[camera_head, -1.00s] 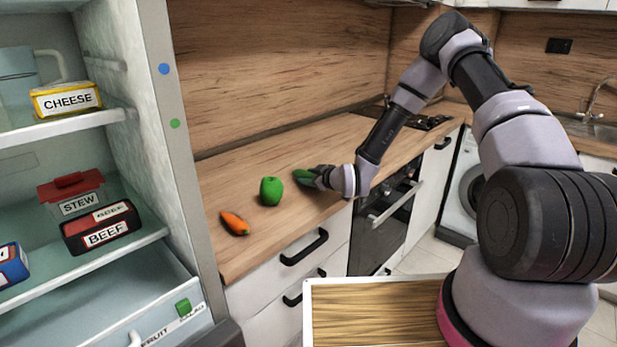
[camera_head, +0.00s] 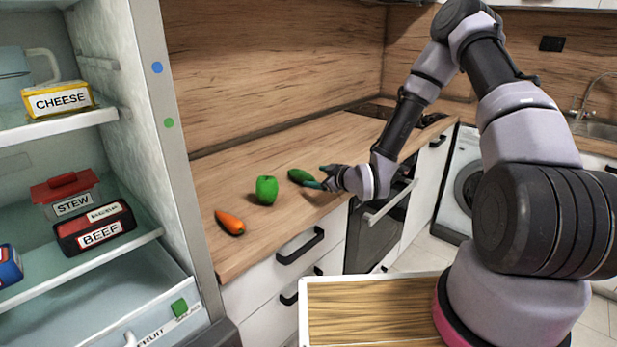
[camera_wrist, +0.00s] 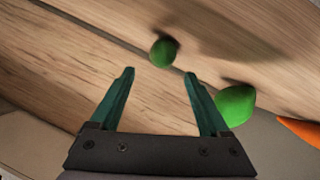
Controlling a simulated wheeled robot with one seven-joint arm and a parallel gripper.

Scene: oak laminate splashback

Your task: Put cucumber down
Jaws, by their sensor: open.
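The green cucumber (camera_head: 303,177) lies on the wooden worktop (camera_head: 345,140), to the right of a green pepper. In the wrist view the cucumber (camera_wrist: 163,52) shows end-on, beyond the fingertips and apart from them. My gripper (camera_head: 321,177) is open and empty, just to the right of the cucumber. In the wrist view the two teal fingers of my gripper (camera_wrist: 158,74) stand wide apart with bare worktop between them.
The green pepper (camera_head: 266,190) and an orange carrot (camera_head: 230,222) lie left of the cucumber. An open fridge (camera_head: 168,200) with cheese (camera_head: 58,101), stew (camera_head: 72,205) and beef (camera_head: 96,231) stands at the left. The worktop behind the vegetables is clear.

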